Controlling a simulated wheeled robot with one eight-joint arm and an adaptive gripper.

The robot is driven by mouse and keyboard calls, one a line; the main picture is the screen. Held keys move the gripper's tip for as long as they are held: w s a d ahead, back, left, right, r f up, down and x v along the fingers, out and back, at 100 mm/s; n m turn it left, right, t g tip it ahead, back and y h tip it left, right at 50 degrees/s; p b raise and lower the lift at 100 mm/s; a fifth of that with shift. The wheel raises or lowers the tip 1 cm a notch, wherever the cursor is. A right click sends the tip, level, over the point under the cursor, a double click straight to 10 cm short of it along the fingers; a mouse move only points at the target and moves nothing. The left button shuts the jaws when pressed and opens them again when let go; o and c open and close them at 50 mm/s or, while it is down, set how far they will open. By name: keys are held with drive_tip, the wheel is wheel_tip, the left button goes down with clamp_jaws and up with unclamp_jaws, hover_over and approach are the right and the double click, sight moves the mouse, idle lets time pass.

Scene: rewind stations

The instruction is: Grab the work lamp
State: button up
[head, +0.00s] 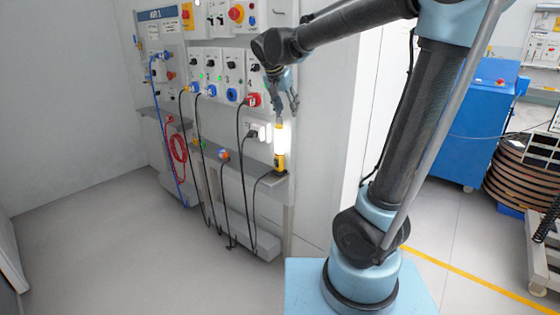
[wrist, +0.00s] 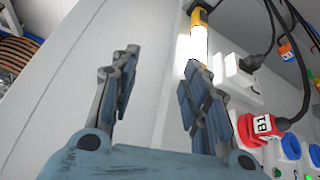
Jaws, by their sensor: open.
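The work lamp (head: 280,150) is a lit white tube with a yellow-and-black base and a yellow top. It stands upright on a narrow grey shelf (head: 270,182) at the right end of the wall panel. In the wrist view the lamp (wrist: 198,42) shows beyond the right finger, which overlaps its lower part in the picture. My gripper (head: 286,103) is above the lamp in the head view. In the wrist view my gripper (wrist: 157,90) has its fingers spread with nothing between them.
A white socket box (head: 258,130) with a black plug is just left of the lamp. A red plug (head: 252,100) sits above it. Several cables hang from the panel (head: 215,60). A blue cabinet (head: 478,130) and a cable drum (head: 520,170) stand at right. The floor at left is clear.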

drive_tip(key=w+a+r+t, duration=0.15)
drive_tip(key=w+a, duration=0.25)
drive_tip(key=a, duration=0.4)
drive_tip(key=m, duration=0.1)
approach(277, 126)
drive_tip(key=shift+g, duration=0.25)
drive_tip(key=x, duration=0.5)
drive_tip(key=shift+w+a+f, duration=0.2)
drive_tip(key=shift+w+a, duration=0.05)
drive_tip(key=shift+w, duration=0.05)
drive_tip(key=shift+d+x, duration=0.15)
drive_tip(key=shift+x, duration=1.25)
drive_tip(key=shift+d+x, duration=0.1)
drive_tip(key=shift+x, duration=1.3)
clamp_jaws()
